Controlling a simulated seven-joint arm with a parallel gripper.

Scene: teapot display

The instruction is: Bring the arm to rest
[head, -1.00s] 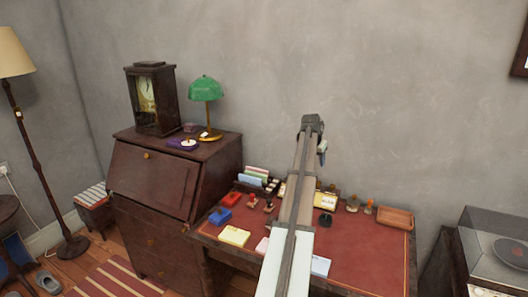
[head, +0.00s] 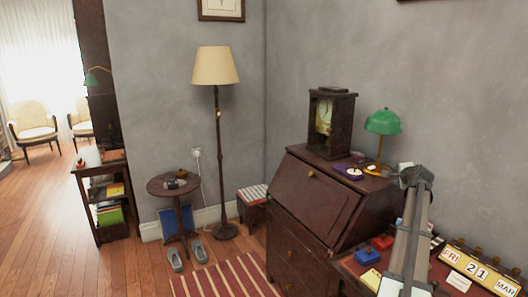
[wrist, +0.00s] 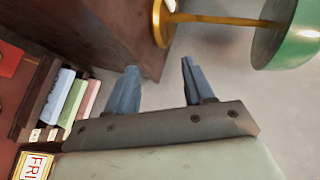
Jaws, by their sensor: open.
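My gripper (wrist: 158,85) is open and empty in the wrist view, with its two blue-grey fingers apart and bare floor-grey wall behind them. In the head view, my arm rises over the desk at the lower right, and its far end is near the green lamp (head: 383,122). The fingers cannot be made out there. In the wrist view the lamp's green shade (wrist: 288,35) and brass stem lie beyond the fingers, at the upper right. I see nothing held.
The dark bureau (head: 310,195) carries a clock (head: 328,122) and stands left of my arm. A calendar (head: 480,270) and small blue and red boxes are on the red-topped desk. A floor lamp (head: 216,68) and round table (head: 173,186) stand left. Wooden floor is open at far left.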

